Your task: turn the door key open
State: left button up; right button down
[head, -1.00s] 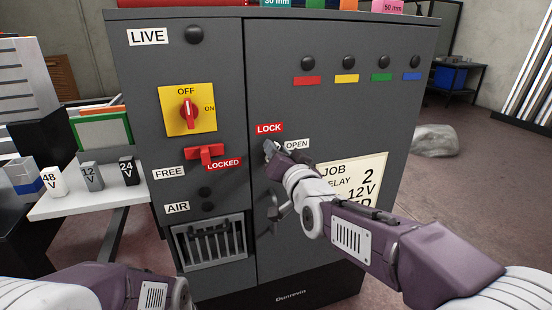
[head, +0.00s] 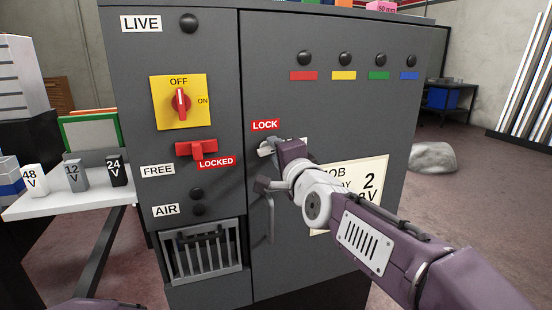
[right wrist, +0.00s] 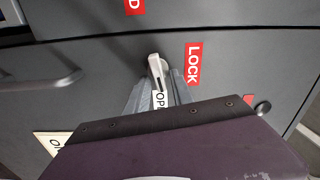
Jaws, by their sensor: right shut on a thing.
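The door key (head: 265,149) sits in the grey cabinet door (head: 330,110), just below the red LOCK label (head: 265,125). My right gripper (head: 272,148) is at the key and hides much of it. In the right wrist view the pale key (right wrist: 157,68) stands between the two grey fingers of my right gripper (right wrist: 158,92), which are shut on it. The LOCK label (right wrist: 193,64) is to the right of the key there. My left gripper is out of view.
A grey door handle (head: 268,210) hangs below the key, close to my right wrist. Left of the door seam are a yellow OFF/ON switch (head: 180,102), a red LOCKED slider (head: 196,149) and a vent (head: 202,262). A white shelf (head: 60,199) holds voltage blocks.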

jog(key=shift+f+m+b, duration=0.15)
jog(key=shift+m+b, duration=0.15)
jog(key=shift+m, duration=0.3)
jog(key=c, duration=1.4)
grip_release()
jog(key=shift+c, duration=0.2)
